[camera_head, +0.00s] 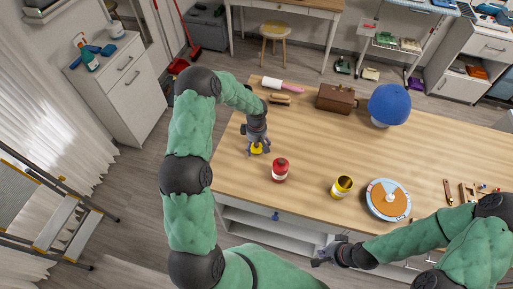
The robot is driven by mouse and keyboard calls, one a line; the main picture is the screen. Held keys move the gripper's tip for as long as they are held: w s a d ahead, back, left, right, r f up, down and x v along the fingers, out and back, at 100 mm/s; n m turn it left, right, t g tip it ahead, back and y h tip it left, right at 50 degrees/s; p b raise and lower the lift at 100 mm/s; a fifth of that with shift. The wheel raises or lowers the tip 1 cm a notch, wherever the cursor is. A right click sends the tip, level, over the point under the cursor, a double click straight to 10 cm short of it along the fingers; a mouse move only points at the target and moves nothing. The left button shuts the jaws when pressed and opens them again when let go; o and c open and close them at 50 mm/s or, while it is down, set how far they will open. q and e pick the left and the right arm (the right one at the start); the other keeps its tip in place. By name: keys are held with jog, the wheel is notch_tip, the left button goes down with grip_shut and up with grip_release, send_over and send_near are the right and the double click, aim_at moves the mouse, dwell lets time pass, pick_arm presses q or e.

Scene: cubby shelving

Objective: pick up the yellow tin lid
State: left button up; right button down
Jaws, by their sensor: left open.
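The yellow tin lid (257,150) lies on the wooden table near its left edge. My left gripper (258,149) is open and points down right over the lid, its fingers at the lid's sides. The fingers partly cover the lid, and I cannot tell whether they touch it. A yellow tin (343,187) stands to the right near the front edge, with no lid on its top. My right gripper (322,256) is low in front of the table, away from the lid; its finger opening is too small to make out.
A red tin (280,170) stands just right of my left gripper. A paint roller (282,86), a brush (280,99), a brown box (336,99) and a blue cap (389,103) are at the back. A round dial (388,200) lies at front right. The table's middle is clear.

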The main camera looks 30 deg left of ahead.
pick_arm(q)
jog(key=shift+f, duration=0.1)
jog(key=c, duration=0.8)
jog(key=shift+c, duration=0.2)
